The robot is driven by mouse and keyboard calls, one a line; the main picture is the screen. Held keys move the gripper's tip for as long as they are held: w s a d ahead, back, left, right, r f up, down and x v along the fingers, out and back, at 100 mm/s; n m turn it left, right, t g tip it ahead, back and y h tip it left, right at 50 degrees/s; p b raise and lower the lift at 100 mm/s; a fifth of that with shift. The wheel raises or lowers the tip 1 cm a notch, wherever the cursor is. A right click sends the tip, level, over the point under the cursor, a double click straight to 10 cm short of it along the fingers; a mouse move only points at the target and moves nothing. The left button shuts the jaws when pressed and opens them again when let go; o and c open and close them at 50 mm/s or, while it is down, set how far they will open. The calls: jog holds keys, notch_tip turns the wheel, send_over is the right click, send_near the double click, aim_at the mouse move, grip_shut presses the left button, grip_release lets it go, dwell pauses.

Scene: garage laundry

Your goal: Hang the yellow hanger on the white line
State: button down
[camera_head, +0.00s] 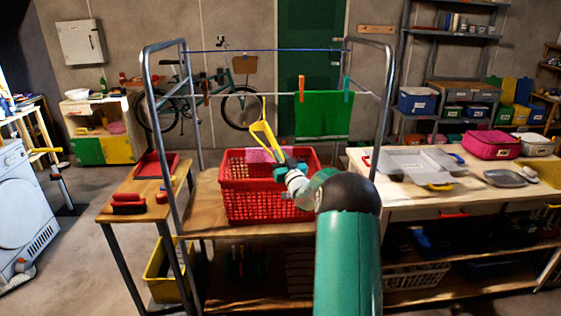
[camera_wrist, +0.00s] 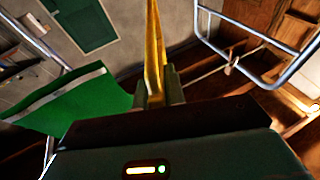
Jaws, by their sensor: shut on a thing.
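My gripper (camera_head: 279,160) is shut on the lower part of the yellow hanger (camera_head: 262,134) and holds it up above the red basket. In the wrist view the hanger (camera_wrist: 154,45) rises from between the fingers (camera_wrist: 158,92). The white line (camera_head: 230,96) runs across the metal rack, below a blue line (camera_head: 225,50). The hanger's top overlaps the white line in the head view, left of the green cloth (camera_head: 323,116). I cannot tell whether hook and line touch. The cloth hangs from the white line by clothespins and also shows in the wrist view (camera_wrist: 80,105).
The red basket (camera_head: 255,204) with a pink cloth stands on the wooden shelf under the lines. Metal rack posts (camera_head: 155,100) stand on both sides. A workbench with a grey tray (camera_head: 412,164) is at the right. The white line is clear left of the hanger.

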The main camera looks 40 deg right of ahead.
jog(key=shift+r, duration=3.7)
jog(key=shift+s+a+f, duration=0.3)
jog(key=shift+s+f, duration=0.15)
jog(key=shift+f, duration=0.2)
jog(key=shift+s+a+f, duration=0.3)
jog(key=shift+s+f, duration=0.15)
jog(key=shift+f, duration=0.25)
jog(key=shift+s+a+f, duration=0.3)
jog(key=shift+s+f, duration=0.15)
jog(key=shift+f, duration=0.2)
jog(key=c, duration=1.4)
grip_release()
jog(key=v, duration=1.4)
